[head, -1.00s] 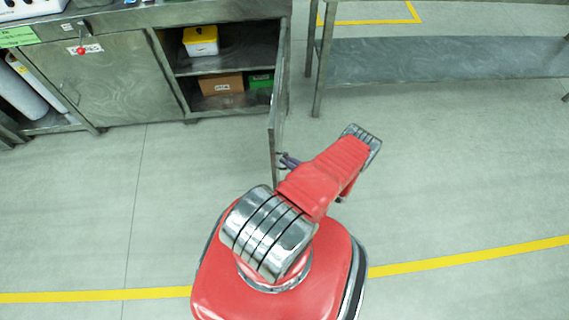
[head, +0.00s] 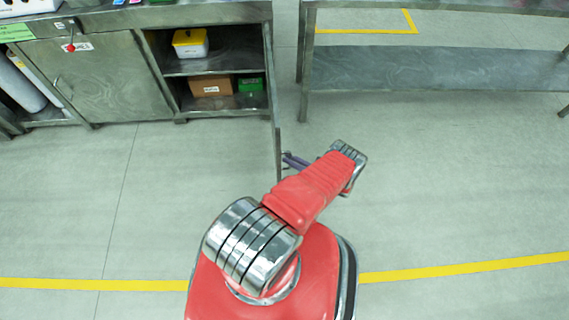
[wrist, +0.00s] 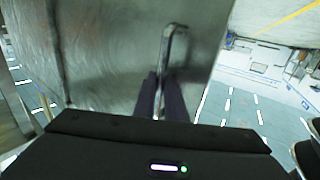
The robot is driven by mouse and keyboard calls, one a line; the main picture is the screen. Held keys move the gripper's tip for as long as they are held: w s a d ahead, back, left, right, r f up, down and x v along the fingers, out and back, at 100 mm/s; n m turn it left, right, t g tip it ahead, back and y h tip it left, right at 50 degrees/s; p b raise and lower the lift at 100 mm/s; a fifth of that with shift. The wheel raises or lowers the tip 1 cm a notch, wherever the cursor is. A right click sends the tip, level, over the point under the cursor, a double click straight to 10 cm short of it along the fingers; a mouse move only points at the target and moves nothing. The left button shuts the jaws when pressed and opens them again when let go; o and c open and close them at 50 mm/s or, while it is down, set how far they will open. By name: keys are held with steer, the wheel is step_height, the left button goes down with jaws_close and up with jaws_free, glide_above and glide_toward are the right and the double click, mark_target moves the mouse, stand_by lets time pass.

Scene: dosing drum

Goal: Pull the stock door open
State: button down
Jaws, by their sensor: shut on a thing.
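The stock door (head: 271,85) is a grey metal panel, seen nearly edge-on in the head view, standing swung out from the right side of the open cabinet (head: 216,67). In the wrist view its face (wrist: 110,50) fills the upper middle. A bar handle (wrist: 174,36) runs along it. My gripper (wrist: 160,95) has its two dark fingers on either side of the handle's lower part, shut on it. In the head view my gripper (head: 292,162) is beside the door's near end, partly hidden by my arm.
Inside the cabinet are a yellow-lidded white box (head: 190,43), a brown box (head: 211,86) and a green box (head: 250,84). A closed door (head: 105,78) is to the left. A metal table (head: 430,70) stands at right. The floor around the door is clear.

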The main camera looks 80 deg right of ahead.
steer(key=shift+s+d+r, duration=0.1)
steer(key=shift+d+r, duration=0.05)
steer(key=shift+d, duration=0.25)
steer(key=c, duration=2.2)
jaws_free()
steer(key=o, duration=0.4)
steer(key=shift+a, duration=0.2)
steer(key=shift+a, duration=0.15)
